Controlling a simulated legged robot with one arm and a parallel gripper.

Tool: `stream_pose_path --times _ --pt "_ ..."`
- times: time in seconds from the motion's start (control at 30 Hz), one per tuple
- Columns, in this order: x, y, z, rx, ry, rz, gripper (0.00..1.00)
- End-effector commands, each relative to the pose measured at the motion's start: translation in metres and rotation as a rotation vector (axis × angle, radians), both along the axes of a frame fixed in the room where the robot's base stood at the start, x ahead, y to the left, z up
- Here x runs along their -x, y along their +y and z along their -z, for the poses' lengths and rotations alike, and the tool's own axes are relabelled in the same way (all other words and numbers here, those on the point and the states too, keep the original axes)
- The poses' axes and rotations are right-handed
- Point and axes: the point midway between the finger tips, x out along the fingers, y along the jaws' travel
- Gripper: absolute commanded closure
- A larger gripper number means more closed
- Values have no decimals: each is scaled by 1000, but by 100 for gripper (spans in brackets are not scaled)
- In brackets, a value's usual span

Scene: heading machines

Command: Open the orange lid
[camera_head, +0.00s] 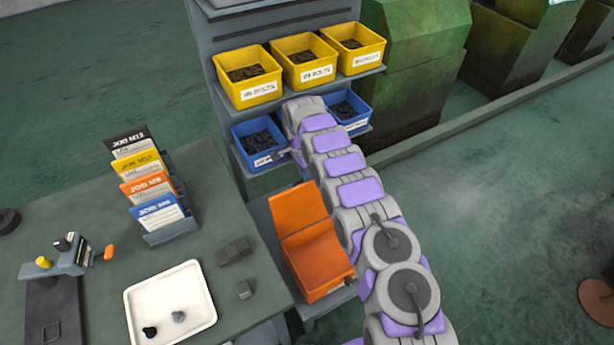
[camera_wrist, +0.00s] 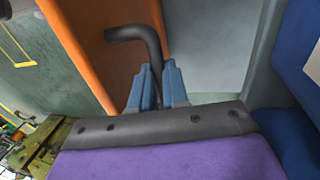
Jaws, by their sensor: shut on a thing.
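An orange bin (camera_head: 322,264) stands on a low grey shelf, right of the worktable. Its orange lid (camera_head: 298,208) appears raised, tilted up at the bin's far side. In the wrist view, the lid's orange edge (camera_wrist: 78,55) runs down the left, with a shaded orange face beside it. A dark bent handle (camera_wrist: 130,33) stands out there. The blue fingers of my gripper (camera_wrist: 158,70) are closed around the handle's shaft. In the head view, my arm reaches over to the far side of the lid, and the grip itself is hidden.
Blue bins (camera_head: 258,158) sit on the rack just behind the lid, close to my wrist. Yellow bins (camera_head: 250,92) of bolts stand above. The worktable (camera_head: 90,215) on the left holds a white tray (camera_head: 140,315) and a card holder (camera_head: 170,232).

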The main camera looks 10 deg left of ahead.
Motion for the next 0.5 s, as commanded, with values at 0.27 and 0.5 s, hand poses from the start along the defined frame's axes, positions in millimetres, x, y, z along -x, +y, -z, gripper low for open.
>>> stream_pose_path --times 0.27,0.5 --pt "2 -3 3 2 7 1 78" --pt "2 -2 0 0 1 1 60"
